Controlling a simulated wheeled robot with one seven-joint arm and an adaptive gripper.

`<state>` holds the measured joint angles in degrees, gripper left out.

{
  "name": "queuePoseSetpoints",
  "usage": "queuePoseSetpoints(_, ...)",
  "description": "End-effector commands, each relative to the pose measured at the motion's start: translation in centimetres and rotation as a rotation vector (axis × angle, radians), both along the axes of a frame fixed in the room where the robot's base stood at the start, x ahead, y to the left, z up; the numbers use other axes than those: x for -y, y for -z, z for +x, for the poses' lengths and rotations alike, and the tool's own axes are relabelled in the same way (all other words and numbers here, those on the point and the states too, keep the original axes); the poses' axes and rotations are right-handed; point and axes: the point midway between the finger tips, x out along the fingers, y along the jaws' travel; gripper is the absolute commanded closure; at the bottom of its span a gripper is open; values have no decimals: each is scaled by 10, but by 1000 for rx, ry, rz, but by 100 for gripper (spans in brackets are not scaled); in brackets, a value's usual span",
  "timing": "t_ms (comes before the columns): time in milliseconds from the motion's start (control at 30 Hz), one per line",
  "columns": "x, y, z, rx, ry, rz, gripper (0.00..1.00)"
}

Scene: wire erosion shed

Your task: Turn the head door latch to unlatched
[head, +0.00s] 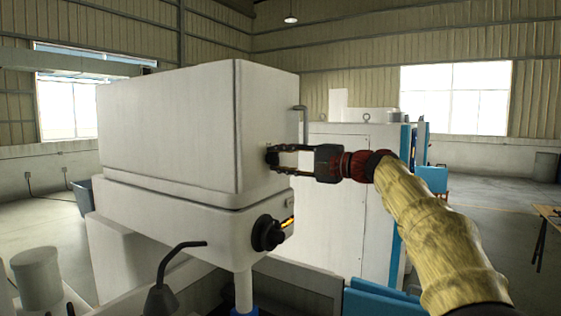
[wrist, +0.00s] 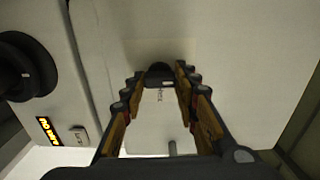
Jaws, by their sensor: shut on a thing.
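The head door latch is a small black part (head: 271,157) on the side face of the white machine head (head: 170,125). In the wrist view the latch (wrist: 160,70) sits between my fingertips. My gripper (head: 279,156) reaches in from the right and is shut on the latch. Its fingers hide part of the latch, and I cannot tell which way it is turned. Small lettering beside the latch in the wrist view is too small to read.
A larger black knob (head: 267,234) with a yellow-marked label (wrist: 47,130) is on the lower housing. A bent grey rod (head: 303,122) stands out beside the head. A white cabinet (head: 352,190) stands behind my arm.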

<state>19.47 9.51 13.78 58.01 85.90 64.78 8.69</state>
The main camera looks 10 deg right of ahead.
Motion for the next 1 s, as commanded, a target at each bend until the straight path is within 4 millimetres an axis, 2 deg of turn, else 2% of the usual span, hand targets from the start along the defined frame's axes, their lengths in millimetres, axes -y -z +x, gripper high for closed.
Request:
queuePoseSetpoints(133,0,2,0,-3,-1,-1,95)
queuePoseSetpoints(167,0,2,0,-3,-1,-1,69)
queuePoseSetpoints(467,0,1,0,-1,0,0,52)
queuePoseSetpoints(800,2,0,-1,-1,0,0,52)
queuePoseSetpoints(1000,19,0,-18,-1,3,-1,52)
